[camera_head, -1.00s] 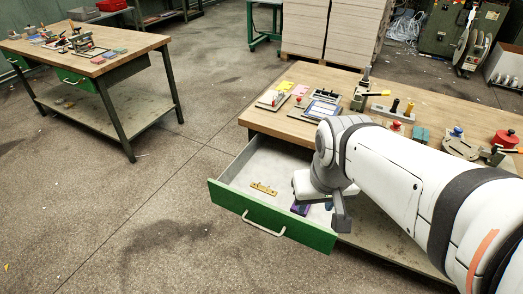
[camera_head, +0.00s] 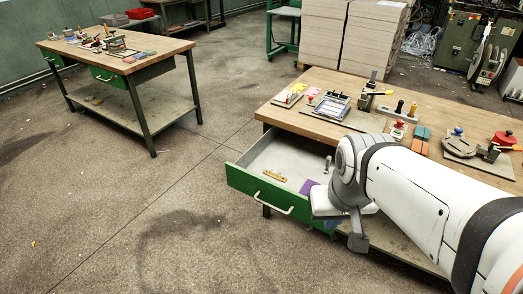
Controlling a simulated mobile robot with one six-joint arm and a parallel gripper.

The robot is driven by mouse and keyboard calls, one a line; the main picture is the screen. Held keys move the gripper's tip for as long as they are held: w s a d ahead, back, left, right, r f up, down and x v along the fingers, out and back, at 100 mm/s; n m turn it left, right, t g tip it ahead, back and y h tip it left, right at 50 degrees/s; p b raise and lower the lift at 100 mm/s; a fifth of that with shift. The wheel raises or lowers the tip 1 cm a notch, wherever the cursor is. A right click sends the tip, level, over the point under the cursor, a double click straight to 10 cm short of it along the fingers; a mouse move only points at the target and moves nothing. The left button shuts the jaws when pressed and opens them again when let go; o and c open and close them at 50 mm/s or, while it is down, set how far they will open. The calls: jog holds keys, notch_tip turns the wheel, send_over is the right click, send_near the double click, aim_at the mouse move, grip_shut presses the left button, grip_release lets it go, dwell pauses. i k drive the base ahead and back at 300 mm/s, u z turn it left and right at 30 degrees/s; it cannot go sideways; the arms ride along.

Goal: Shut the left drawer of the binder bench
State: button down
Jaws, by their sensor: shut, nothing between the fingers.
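The left drawer (camera_head: 259,190) of the binder bench (camera_head: 291,122) stands pulled out, with its green front and pale handle (camera_head: 269,205) facing the lower left. Inside it lie a brass piece (camera_head: 274,176), a purple item (camera_head: 308,187) and a small grey metal piece (camera_head: 328,163). My gripper (camera_head: 357,242) points down beside the right end of the drawer front. It is shut and empty. My wrist hides the right end of the drawer, and I cannot tell whether I touch it.
The bench top carries a framed tray (camera_head: 333,106), stamps, a tape tool and a red round item (camera_head: 504,138). A second bench (camera_head: 150,46) with a green drawer stands at the upper left. The floor left of the drawer is clear.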

aim_at(299, 159)
jog(key=u, duration=0.85)
jog(key=i, duration=0.45)
jog(key=z, duration=0.25)
